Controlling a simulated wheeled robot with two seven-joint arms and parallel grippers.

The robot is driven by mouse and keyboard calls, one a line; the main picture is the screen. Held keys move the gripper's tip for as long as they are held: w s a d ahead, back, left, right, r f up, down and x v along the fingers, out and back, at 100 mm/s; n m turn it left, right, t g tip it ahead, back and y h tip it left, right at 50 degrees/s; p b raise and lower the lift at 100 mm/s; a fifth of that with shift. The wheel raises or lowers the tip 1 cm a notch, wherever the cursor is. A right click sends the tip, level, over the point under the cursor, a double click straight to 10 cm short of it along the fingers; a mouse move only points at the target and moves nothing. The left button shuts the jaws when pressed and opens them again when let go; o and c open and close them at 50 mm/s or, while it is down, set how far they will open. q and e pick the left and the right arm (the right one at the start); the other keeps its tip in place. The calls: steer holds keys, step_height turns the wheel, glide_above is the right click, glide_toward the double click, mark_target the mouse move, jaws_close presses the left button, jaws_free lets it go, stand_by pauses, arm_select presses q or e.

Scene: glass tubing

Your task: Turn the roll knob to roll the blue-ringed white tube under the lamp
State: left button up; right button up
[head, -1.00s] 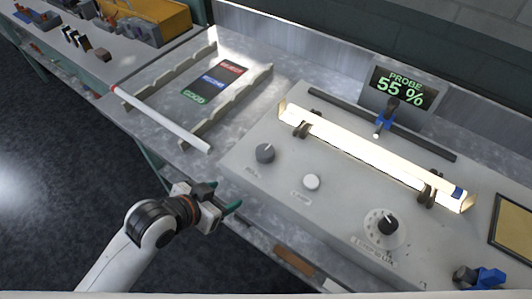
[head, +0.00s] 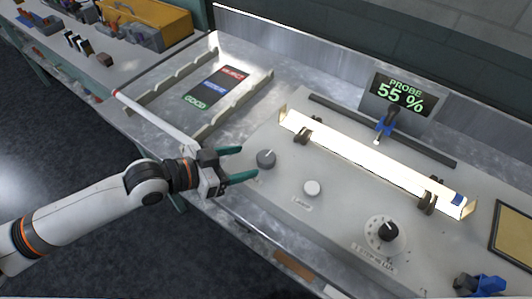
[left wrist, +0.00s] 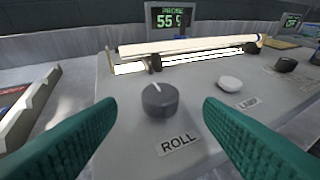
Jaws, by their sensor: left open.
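A white lamp button (head: 312,188) and a dial knob (head: 388,231) are on the panel. The probe display (head: 403,93) reads 55 %, with a blue probe clamp (head: 385,124) below. A red-tipped tube (head: 150,117) lies left, beside the sorting rack (head: 240,100).

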mark_target(268, 155)
arm_select(q)
steer(key=p+x, duration=0.1)
steer(key=x, duration=0.6)
steer(key=shift+w+d+f, duration=0.15)
steer(key=shift+w+d, duration=0.1)
steer(key=shift+d, duration=0.05)
steer(key=shift+c, duration=0.5)
steer(key=c, duration=0.8)
steer(key=n+t+y+p, duration=0.1)
steer(key=p, duration=0.2)
steer(key=n+t+p, duration=0.1)
steer(key=p, duration=0.2)
steer(key=shift+s+d+r+n+y, duration=0.15)
steer(key=shift+r+n+y, duration=0.25)
steer(key=shift+c, duration=0.2)
steer(key=shift+f+n+t+y+p, duration=0.1)
steer(key=shift+n+t+y+p, duration=0.6)
steer(key=shift+t, duration=0.2)
steer(key=shift+f+n+y, duration=0.15)
steer(key=shift+n+y, duration=0.15)
steer(key=shift+n, duration=0.1)
